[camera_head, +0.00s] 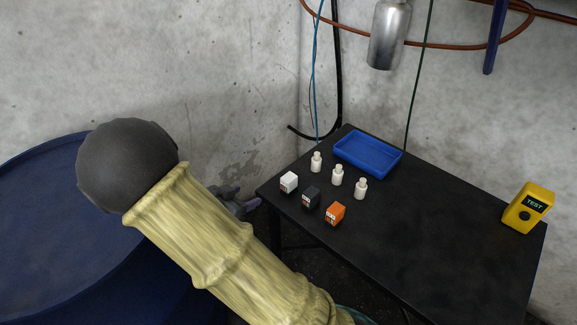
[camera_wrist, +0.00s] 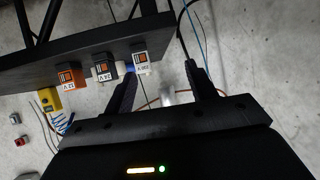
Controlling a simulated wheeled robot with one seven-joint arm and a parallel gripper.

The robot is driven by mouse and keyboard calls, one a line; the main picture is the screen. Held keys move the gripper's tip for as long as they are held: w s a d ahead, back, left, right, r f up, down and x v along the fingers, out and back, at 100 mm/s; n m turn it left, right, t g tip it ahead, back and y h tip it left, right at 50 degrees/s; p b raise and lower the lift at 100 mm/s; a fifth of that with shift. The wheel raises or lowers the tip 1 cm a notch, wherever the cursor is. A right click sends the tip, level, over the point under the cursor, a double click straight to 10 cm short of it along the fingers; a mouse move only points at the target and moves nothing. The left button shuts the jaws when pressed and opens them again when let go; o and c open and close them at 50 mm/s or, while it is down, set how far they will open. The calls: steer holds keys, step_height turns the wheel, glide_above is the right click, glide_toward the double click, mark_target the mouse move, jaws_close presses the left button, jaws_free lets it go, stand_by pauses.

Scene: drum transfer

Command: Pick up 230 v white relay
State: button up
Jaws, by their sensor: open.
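The white relay (camera_head: 289,182) stands at the left corner of the black table in the head view. In the wrist view the white relay (camera_wrist: 141,59) is upright near the table edge, its labelled face toward the camera. My gripper (camera_head: 246,203) is partly hidden behind my arm, just left of the table corner, apart from the relay. In the wrist view my gripper (camera_wrist: 161,74) is open with nothing between its fingers. The relay appears near the left finger, up and to the left of the gap.
A black relay (camera_head: 311,197) and an orange relay (camera_head: 335,213) stand in a row right of the white one. Several small white bottles (camera_head: 337,175) are behind them. A blue tray (camera_head: 368,156) and a yellow tester (camera_head: 528,208) are also on the table (camera_head: 430,235). A blue drum (camera_head: 60,225) stands left.

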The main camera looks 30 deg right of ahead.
mark_target(285, 179)
steer(key=s+r+h+p, duration=0.1)
steer(key=r, duration=0.1)
steer(key=s+r+m+g+h, duration=0.1)
steer(key=shift+s+r+m+p, duration=0.15)
steer(key=shift+r+m+p, duration=0.15)
steer(key=shift+r+p, duration=0.1)
steer(key=x, duration=1.2)
steer(key=shift+s+d, duration=0.15)
steer(key=shift+d, duration=0.1)
steer(key=x, duration=0.5)
steer(key=shift+s+d, duration=0.1)
steer(key=shift+d, duration=0.05)
